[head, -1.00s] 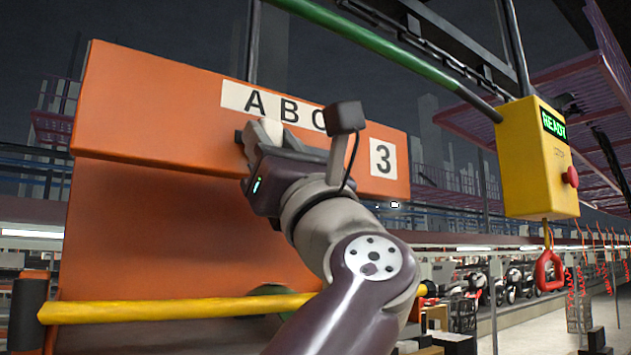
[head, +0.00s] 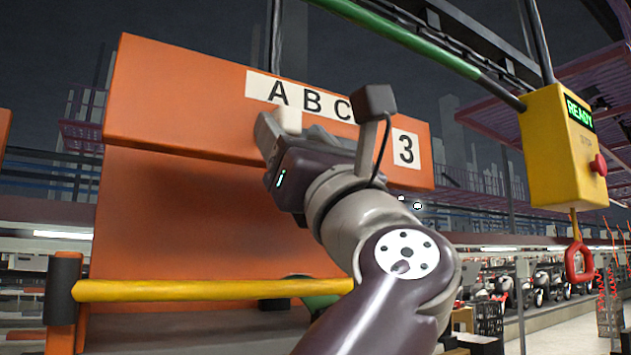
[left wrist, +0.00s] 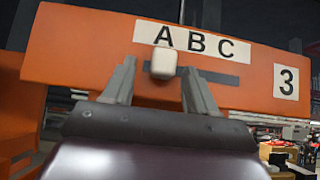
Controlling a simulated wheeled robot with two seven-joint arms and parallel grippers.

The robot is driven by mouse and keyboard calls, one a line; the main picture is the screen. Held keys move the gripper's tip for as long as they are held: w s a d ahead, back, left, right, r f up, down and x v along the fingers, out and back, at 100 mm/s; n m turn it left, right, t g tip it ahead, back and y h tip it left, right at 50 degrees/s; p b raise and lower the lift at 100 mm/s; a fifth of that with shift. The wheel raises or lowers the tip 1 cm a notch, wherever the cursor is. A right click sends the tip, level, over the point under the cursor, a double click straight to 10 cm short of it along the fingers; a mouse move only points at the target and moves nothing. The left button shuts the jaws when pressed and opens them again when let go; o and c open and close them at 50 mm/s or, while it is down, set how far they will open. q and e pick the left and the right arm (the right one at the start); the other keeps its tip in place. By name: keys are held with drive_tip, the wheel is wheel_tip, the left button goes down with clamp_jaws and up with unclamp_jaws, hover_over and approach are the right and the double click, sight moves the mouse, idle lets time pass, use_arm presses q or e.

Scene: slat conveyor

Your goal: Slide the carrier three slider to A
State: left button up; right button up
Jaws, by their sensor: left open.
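The carrier three panel is an orange board (head: 190,105) with a white strip lettered A B C (head: 312,101) and a plate marked 3 (head: 406,148). The slider is a cream knob (head: 288,120) on a dark slot. In the left wrist view the knob (left wrist: 163,63) stands just below the letter A, near the slot's left end. My left gripper (head: 284,138) is at the panel; in the left wrist view its fingers (left wrist: 160,84) are open, one on each side of the knob, with gaps visible. My right gripper is not in view.
A yellow control box (head: 562,150) showing READY, with a red button, hangs at the right. A red pull handle (head: 579,263) hangs below it. A yellow bar (head: 210,289) crosses in front of the lower panel. A green rail (head: 400,40) runs overhead.

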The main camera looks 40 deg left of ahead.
use_arm(q)
drive_tip(key=b+v, duration=0.6)
drive_tip(key=v, duration=0.4)
drive_tip(key=shift+s+f, duration=0.15)
drive_tip(key=shift+s, duration=0.05)
drive_tip(key=shift+d, duration=0.15)
